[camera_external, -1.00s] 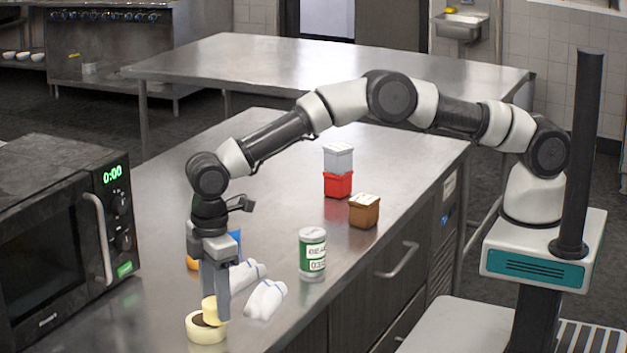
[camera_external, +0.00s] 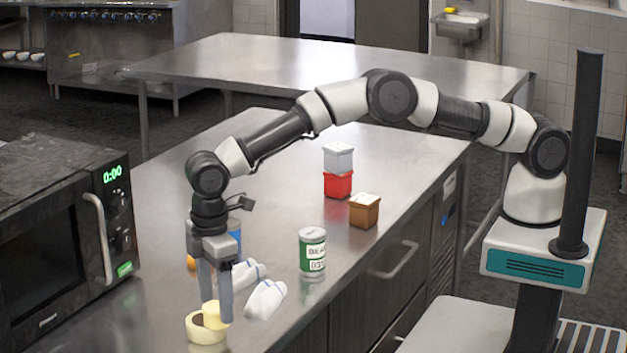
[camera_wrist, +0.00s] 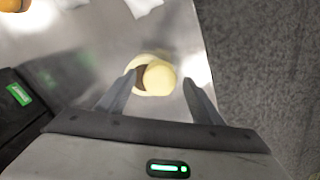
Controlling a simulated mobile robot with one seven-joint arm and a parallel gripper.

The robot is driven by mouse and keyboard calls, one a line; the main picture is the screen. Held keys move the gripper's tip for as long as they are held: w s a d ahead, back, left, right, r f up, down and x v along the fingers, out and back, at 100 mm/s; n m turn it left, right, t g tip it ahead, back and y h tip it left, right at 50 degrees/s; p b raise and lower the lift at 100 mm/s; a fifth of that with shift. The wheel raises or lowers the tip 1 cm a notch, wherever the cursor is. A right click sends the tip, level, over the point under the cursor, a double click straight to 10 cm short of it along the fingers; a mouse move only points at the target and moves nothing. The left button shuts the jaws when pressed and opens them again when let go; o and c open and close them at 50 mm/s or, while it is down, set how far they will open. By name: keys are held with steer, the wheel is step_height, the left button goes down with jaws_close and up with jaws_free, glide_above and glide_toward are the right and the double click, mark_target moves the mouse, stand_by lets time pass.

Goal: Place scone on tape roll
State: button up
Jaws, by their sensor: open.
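The tape roll (camera_external: 200,336) is a pale cream ring with a dark centre, lying flat on the steel counter near its front end. The scone (camera_external: 212,314) is pale yellow and sits on the tape roll, tilted and off to its right side. In the wrist view the scone (camera_wrist: 160,77) covers much of the ring, and the tape roll (camera_wrist: 148,58) shows behind it with a dark strip of its centre. My gripper (camera_external: 216,309) is open, pointing down, with one finger on each side of the scone. In the wrist view there are gaps beside the scone.
Two white bottles (camera_external: 265,299) lie just behind my gripper. A green and white can (camera_external: 312,252) stands to the right. A microwave (camera_external: 60,240) is at the left. A brown box (camera_external: 364,211) and a red box (camera_external: 338,185) are farther back.

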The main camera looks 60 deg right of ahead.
mark_target(216, 305)
step_height(216, 305, up, 11)
stand_by(0.3)
steer(key=shift+r, duration=0.1)
steer(key=w+d+r+m+t, duration=0.1)
steer(key=d+r+m, duration=0.1)
steer(key=d+r, duration=0.95)
steer(key=s+d+r+m+t, duration=0.1)
steer(key=s+d+r+m, duration=0.1)
steer(key=d+r, duration=0.4)
steer(key=s+d+r+m+t, duration=0.1)
steer(key=s+d+r, duration=0.2)
steer(key=d, duration=0.6)
steer(key=s+d+r+m+t, duration=0.15)
steer(key=s+d+m, duration=0.25)
steer(key=s+d, duration=0.7)
steer(key=s+d+f+m+t, duration=0.1)
steer(key=s+d+f+m, duration=0.2)
steer(key=s+d+f, duration=0.2)
steer(key=s+d, duration=0.3)
steer(key=s, duration=0.2)
